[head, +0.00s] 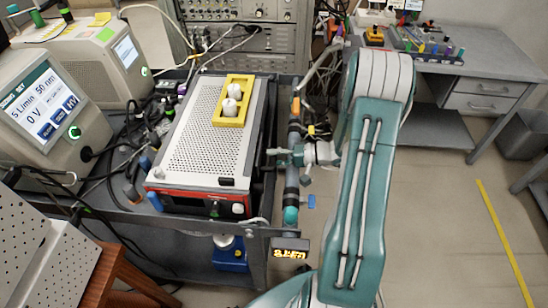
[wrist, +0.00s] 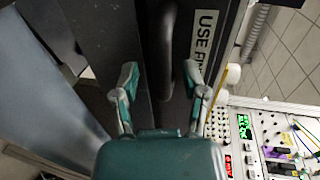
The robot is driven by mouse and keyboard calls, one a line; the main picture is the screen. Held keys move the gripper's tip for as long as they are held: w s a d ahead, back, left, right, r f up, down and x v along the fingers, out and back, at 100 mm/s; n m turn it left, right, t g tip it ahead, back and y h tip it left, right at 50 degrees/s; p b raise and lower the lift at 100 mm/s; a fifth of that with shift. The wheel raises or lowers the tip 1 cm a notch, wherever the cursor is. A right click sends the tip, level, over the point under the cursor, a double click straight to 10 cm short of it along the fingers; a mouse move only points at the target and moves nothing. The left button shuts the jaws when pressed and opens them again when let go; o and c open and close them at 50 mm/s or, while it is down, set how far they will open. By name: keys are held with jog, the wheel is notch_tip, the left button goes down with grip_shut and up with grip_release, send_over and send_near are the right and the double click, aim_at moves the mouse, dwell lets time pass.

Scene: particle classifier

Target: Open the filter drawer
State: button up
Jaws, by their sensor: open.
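In the wrist view my gripper (wrist: 160,82) is open, with its two grey and teal fingers spread apart. Between and just beyond the fingertips is a dark bar-shaped handle (wrist: 167,45) on a black front panel (wrist: 207,50). The panel bears a white label (wrist: 205,28) beginning "USE FIN". I take this handle and panel to be the filter drawer's; the rest of the drawer is out of view. The fingers are not closed on the handle, and I cannot tell whether either touches it. In the head view my arm hides part of the scene, and I cannot make out the drawer.
A trolley (head: 190,218) holds a perforated instrument (head: 183,140) and two monitors (head: 45,95) at left. A desk (head: 470,65) stands at the back right. Floor (head: 440,220) is clear right of my arm. A control panel (wrist: 265,135) shows lower right in the wrist view.

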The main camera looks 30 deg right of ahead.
jog(key=shift+a, duration=0.15)
grip_shut()
jog(key=f+v, duration=0.2)
jog(key=v, duration=0.9)
jog(key=shift+s+d+f, duration=0.25)
jog(key=shift+s+d, duration=0.05)
jog(key=shift+d, duration=0.05)
grip_release()
jog(key=shift+w, duration=0.1)
jog(key=shift+r, duration=0.1)
